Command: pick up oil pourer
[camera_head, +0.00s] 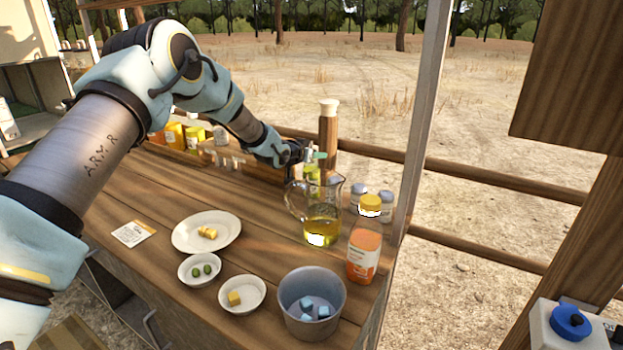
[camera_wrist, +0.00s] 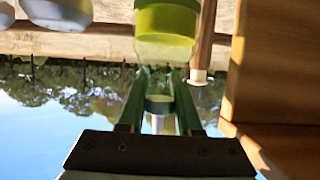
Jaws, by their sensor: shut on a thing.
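The oil pourer (camera_head: 312,173) is a clear bottle with yellow-green oil and a pale metal spout. It is behind the glass jug in the head view, which hides part of it. In the wrist view, which looks upside down, the oil pourer (camera_wrist: 167,24) shows its oil-filled body at the top and its neck between the fingers. My gripper (camera_head: 313,156) reaches it from the left at the neck. In the wrist view my gripper (camera_wrist: 160,100) is shut on that neck. I cannot tell whether the bottle's base touches the counter.
The glass jug (camera_head: 322,228) of oil stands close in front. A wooden mill (camera_head: 328,130) is just behind, and grey-capped shakers (camera_head: 358,193) are to the right.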

